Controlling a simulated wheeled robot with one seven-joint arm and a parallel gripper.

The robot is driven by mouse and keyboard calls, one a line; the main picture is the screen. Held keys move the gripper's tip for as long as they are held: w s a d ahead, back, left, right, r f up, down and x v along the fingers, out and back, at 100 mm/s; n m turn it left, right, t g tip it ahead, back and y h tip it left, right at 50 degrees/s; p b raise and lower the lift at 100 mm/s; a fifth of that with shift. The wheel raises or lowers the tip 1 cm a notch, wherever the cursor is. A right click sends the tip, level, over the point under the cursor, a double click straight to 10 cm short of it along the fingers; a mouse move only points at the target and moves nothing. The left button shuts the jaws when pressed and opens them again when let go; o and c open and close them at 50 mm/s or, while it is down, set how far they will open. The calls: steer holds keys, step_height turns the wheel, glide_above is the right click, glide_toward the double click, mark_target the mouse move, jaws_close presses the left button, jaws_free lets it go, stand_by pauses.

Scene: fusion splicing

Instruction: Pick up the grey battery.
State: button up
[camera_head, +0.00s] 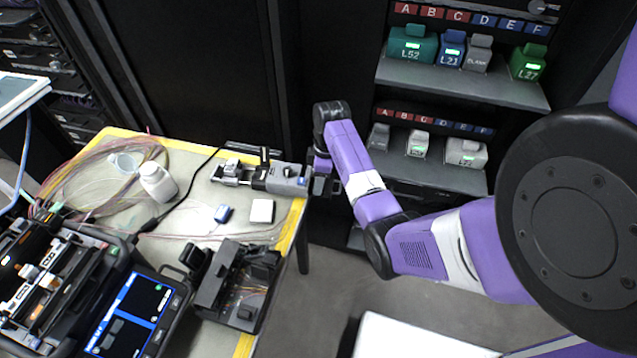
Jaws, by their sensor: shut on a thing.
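A grey block (287,180) with a small blue mark lies at the right end of a small silver and black device (235,174), near the far right corner of the table. It is the nearest match to the grey battery, but I cannot tell this for sure. My gripper (324,185) is low at the table's right edge, at the right end of the grey block. Its dark fingers are small and partly hidden by my wrist. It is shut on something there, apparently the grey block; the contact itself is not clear.
A splicer (125,315) and black tool (238,285) stand in front. Coloured and grey modules fill the rack shelves (450,78) at right.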

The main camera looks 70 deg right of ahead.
step_height(320, 180, up, 20)
steer(key=p, duration=0.4)
stand_by(0.7)
